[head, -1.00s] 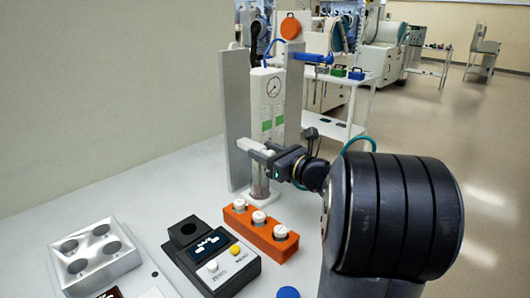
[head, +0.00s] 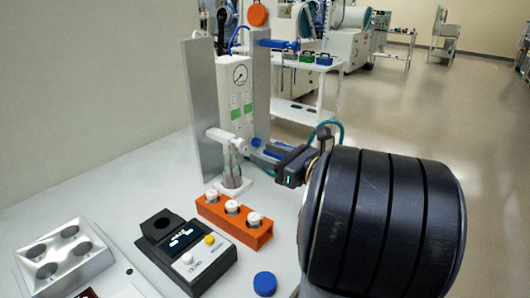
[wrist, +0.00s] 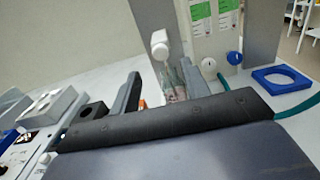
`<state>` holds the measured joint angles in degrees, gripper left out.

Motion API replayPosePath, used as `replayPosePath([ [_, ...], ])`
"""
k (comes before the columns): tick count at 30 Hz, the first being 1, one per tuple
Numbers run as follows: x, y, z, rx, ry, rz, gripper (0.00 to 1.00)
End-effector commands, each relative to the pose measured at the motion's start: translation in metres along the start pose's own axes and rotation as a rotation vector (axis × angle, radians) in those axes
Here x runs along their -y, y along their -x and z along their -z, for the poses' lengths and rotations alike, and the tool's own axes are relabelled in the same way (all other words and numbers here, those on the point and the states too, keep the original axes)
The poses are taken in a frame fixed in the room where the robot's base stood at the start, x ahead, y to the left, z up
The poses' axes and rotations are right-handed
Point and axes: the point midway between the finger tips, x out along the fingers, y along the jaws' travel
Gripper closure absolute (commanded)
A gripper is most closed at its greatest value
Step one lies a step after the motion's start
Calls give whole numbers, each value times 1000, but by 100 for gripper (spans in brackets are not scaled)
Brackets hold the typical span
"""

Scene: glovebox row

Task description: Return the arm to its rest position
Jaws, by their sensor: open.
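My gripper (head: 256,150) is open and empty, with its arm stretched out over the bench. Its fingertips are just right of a clear glass tube (head: 232,168) that stands upright on a small white base below the gauge unit. In the wrist view, the two grey fingers stand wide apart, and the tube (wrist: 178,82) shows beyond the gap between them. My dark wrist body covers the lower part of that view.
An orange rack (head: 232,220) holds white-capped vials in front of the tube. A black meter (head: 186,252), a silver four-hole block (head: 62,258) and a blue cap (head: 265,283) lie nearer. Grey upright panels (head: 203,108) flank the white gauge unit (head: 236,95).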

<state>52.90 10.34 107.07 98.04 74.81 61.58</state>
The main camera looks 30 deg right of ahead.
Motion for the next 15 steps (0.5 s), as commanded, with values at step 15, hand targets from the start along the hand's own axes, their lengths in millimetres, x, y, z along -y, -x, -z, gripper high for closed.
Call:
replayPosePath([
  [15, -1, -34, 0, 0, 1, -6, 56],
])
